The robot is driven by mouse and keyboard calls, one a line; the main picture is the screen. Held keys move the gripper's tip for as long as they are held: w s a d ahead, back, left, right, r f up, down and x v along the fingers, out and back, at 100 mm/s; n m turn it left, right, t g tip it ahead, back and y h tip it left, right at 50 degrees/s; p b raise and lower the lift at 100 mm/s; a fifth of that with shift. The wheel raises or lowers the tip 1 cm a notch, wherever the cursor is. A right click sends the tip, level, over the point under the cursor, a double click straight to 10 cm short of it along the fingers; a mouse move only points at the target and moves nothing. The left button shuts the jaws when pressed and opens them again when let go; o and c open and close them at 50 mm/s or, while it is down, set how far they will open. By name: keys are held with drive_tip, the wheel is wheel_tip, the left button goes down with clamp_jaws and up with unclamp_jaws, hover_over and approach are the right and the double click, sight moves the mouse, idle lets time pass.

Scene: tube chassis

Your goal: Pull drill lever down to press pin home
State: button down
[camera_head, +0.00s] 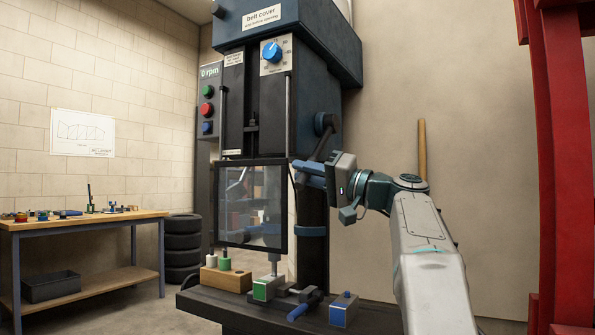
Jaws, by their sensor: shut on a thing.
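The dark blue drill press (308,75) stands in the middle. Its lever (327,142) slants down and left from a round hub (325,122) on the press's right side. My gripper (311,174) is shut on the lever's lower end, beside the guard's right edge; the jaws and blue grip overlap, so the exact contact is unclear. On the press table (215,303) sits a block with a green face (262,289). A grey upright piece (274,264) stands over it; I cannot tell whether this is the pin or the press's tip.
A clear guard (250,208) hangs in front of the spindle. A wooden block (226,280) with small pegs, a blue-handled clamp (304,305) and a blue-topped block (343,309) sit on the press table. A red post (562,160) stands far right; a workbench (85,222) is left.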

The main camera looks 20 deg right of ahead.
drive_tip(key=c, duration=1.3)
unclamp_jaws()
drive_tip(key=shift+d, duration=0.1)
drive_tip(key=p+v, duration=0.1)
drive_tip(key=v, duration=1.3)
drive_tip(key=shift+r+p, duration=0.1)
drive_tip(key=shift+p, duration=0.3)
